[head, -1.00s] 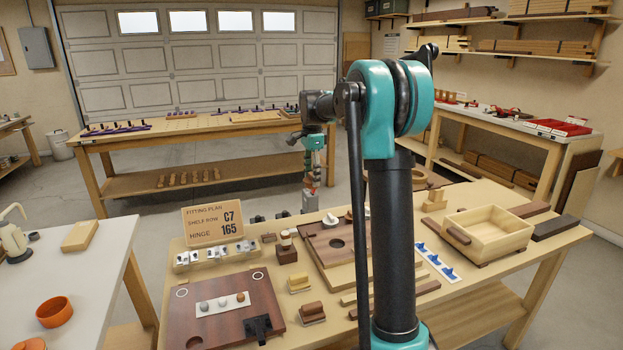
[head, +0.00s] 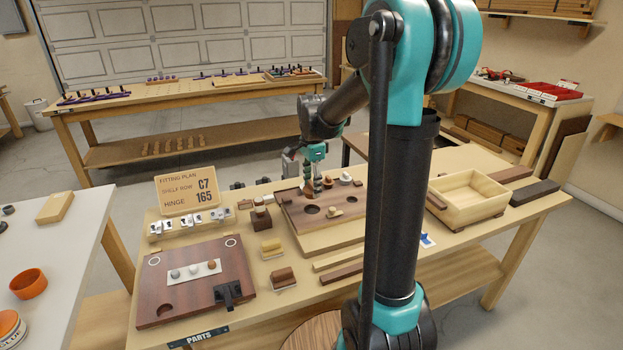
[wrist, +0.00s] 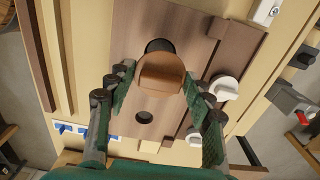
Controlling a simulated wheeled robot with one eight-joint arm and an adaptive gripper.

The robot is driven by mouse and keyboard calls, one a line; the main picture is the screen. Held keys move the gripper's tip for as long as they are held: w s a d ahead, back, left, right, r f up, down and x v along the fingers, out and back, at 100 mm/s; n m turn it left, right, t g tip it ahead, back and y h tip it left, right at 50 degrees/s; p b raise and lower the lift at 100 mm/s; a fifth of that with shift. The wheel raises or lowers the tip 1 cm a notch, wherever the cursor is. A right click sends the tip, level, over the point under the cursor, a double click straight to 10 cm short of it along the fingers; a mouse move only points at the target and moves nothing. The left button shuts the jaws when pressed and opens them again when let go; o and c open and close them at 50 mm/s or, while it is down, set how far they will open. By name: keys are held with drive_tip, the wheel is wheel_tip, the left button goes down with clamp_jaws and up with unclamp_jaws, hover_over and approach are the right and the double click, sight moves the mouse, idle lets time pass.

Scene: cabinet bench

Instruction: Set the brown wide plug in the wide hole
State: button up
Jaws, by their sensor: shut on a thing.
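My gripper (wrist: 158,82) is shut on the brown wide plug (wrist: 162,72), a rounded block held between the two fingers in the wrist view. The wooden board (wrist: 140,30) lies beneath it. The larger, wide hole (wrist: 158,46) shows just above the plug in the wrist view, partly covered by it. A smaller hole (wrist: 143,117) lies below the plug there. In the head view my gripper (head: 312,180) is low over the back of the board, and the wide hole (head: 312,209) is open in front of it. I cannot tell whether the plug touches the board.
White round knobs (wrist: 225,88) stand beside the board's holes. A pale wooden tray (head: 468,205) stands to the right. The fitting plan sign (head: 187,190) and a dark red panel (head: 195,280) are to the left. Small wooden blocks (head: 271,249) stand between panel and board.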

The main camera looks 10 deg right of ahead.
drive_tip(key=shift+f, duration=2.4)
drive_tip(key=shift+f, duration=1.05)
idle(0.4)
drive_tip(key=o, duration=0.9)
drive_tip(key=shift+o, duration=0.2)
drive_tip(key=o, duration=0.4)
drive_tip(key=shift+r, duration=3.75)
